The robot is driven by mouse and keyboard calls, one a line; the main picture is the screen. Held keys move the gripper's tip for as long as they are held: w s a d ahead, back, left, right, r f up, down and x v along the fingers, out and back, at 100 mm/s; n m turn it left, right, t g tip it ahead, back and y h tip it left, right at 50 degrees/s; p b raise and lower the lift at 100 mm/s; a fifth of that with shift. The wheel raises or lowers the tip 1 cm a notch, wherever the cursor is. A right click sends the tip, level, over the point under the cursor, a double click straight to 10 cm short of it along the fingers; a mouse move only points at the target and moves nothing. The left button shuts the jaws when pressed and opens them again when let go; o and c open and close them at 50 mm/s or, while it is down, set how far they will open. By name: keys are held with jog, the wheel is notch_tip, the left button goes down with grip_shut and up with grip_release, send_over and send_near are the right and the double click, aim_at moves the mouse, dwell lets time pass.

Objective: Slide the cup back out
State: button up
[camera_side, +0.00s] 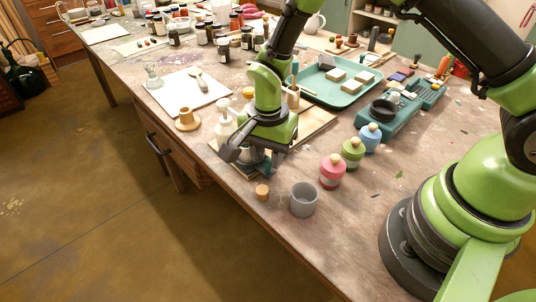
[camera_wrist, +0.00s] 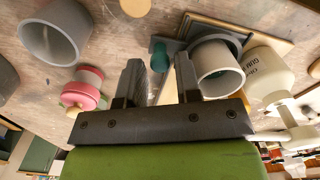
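A grey cup (camera_wrist: 218,68) stands on a grey base on a wooden-edged board, just right of my gripper in the wrist view. In the side view my gripper (camera_side: 256,168) is low over the board (camera_side: 314,122) near the table's front edge and mostly hides this cup. In the wrist view the fingers of my gripper (camera_wrist: 160,80) are apart with nothing clearly held between them. The right finger is close to the cup's wall; I cannot tell if it touches. A small teal knob (camera_wrist: 158,56) shows beyond the fingers. A second grey cup (camera_side: 304,199) stands on the bare table, also in the wrist view (camera_wrist: 56,32).
A teal tray (camera_side: 345,100) lies behind. The table's front right is clear.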

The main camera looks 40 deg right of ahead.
jog(key=shift+f, duration=0.35)
grip_shut()
jog(key=d, duration=0.9)
jog(key=shift+d, duration=0.2)
grip_release()
notch_tip(320, 180, up, 10)
